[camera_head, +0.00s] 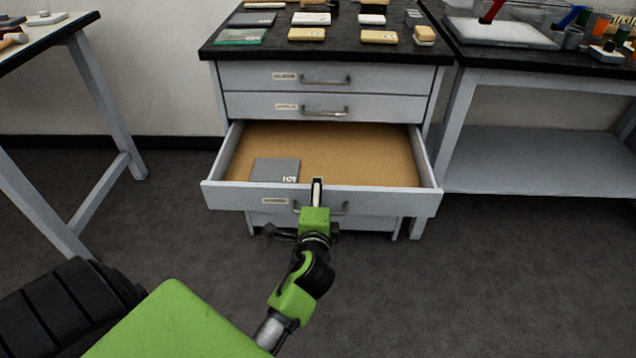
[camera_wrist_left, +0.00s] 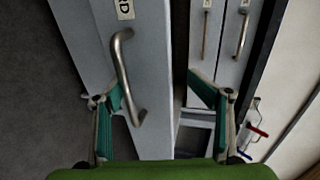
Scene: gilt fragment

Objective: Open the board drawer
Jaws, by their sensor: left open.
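The board drawer (camera_head: 225,196) is a grey drawer pulled well out of the cabinet in the head view. Inside, a grey board (camera_head: 273,171) lies at the front left of its tan bottom. In the left wrist view the drawer front (camera_wrist_left: 75,30) carries a label and a curved metal handle (camera_wrist_left: 124,80). My left gripper (camera_head: 317,190) is at the drawer front, over the handle. In the left wrist view its green fingers (camera_wrist_left: 160,95) are spread apart, the left one close to the handle's lower end. I cannot tell whether it touches. My right gripper is out of view.
Two shut drawers (camera_head: 380,76) sit above the open one. The dark cabinet top (camera_head: 265,52) holds several small blocks and plates. A table (camera_head: 107,100) stands at the left and a bench with a low shelf (camera_head: 540,160) at the right. The floor at the right front is clear.

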